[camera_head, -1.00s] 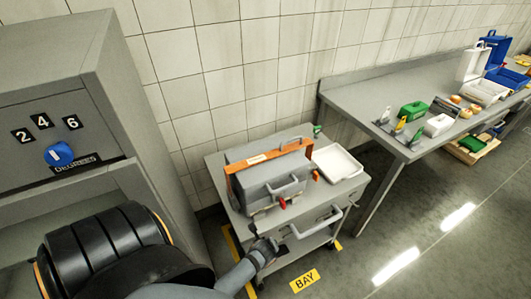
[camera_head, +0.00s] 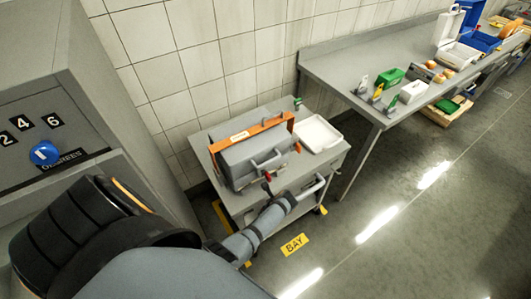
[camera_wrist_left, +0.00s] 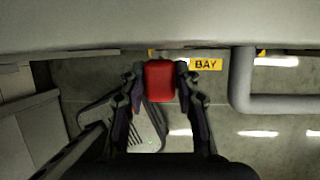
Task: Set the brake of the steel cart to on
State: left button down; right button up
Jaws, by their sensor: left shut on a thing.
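The steel cart (camera_head: 234,200) stands against the tiled wall, with a grey case held by an orange strap on its top. A red knob (camera_wrist_left: 160,80) sits between the two fingers of my left gripper (camera_wrist_left: 160,86), which is shut on it at the cart's front edge. In the head view, my left gripper (camera_head: 278,203) is at the cart's front, just below a small red part (camera_head: 267,177). The knob's setting and any brake markings cannot be read. My right gripper is not in view.
The cart's push handle (camera_wrist_left: 280,104) is right of the gripper in the wrist view. A white tray (camera_head: 318,132) lies on the cart. A cabinet with a blue dial (camera_head: 44,152) stands left, a long bench (camera_head: 345,72) right. Floor is clear near the yellow BAY label (camera_head: 294,245).

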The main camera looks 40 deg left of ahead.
pick_arm(q)
jog(key=c, duration=1)
grip_release()
jog(key=shift+o, duration=0.2)
jog(key=v, duration=0.7)
jog(key=shift+r, duration=0.25)
jog(key=shift+w+d, duration=0.1)
jog(key=shift+c, duration=0.3)
